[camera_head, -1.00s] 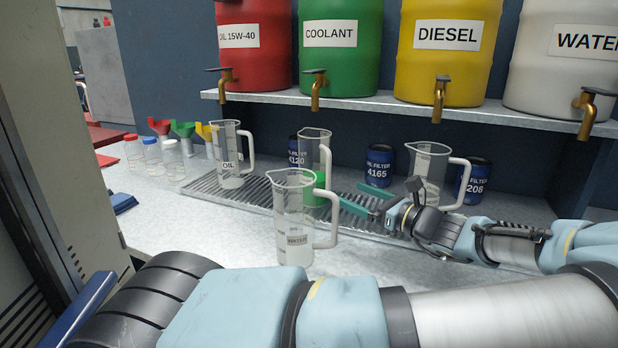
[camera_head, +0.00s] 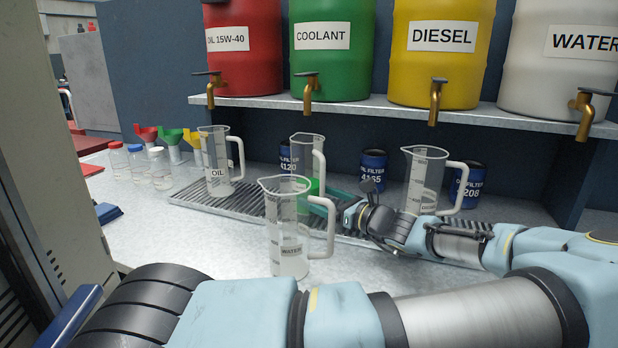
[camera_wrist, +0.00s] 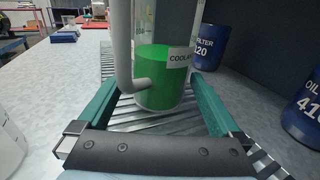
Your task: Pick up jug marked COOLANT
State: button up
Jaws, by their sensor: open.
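The COOLANT jug (camera_head: 308,160) is a clear jug with green liquid in its lower part. It stands upright on the metal drip grate, partly hidden behind the WATER jug (camera_head: 288,230) in the head view. In the wrist view the COOLANT jug (camera_wrist: 165,70) stands between the two green fingers, its white handle toward my side and its label partly in sight. My gripper (camera_head: 330,196) is open, with its fingers on either side of the jug's lower part (camera_wrist: 160,100). I cannot tell whether either finger touches it.
The OIL jug (camera_head: 217,160) stands left on the grate (camera_head: 200,197), and another clear jug (camera_head: 425,178) stands right, behind my arm. Oil filters (camera_head: 373,168) stand behind. A shelf (camera_head: 390,106) with tapped drums overhangs the back. Bottles (camera_head: 137,163) and funnels stand at the left.

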jog(key=x, duration=0.3)
jog(key=shift+w+a, duration=0.15)
jog(key=shift+w, duration=0.05)
jog(key=c, duration=1.5)
jog(key=shift+c, duration=0.3)
jog(key=shift+r+p, duration=0.15)
jog(key=shift+p, duration=0.2)
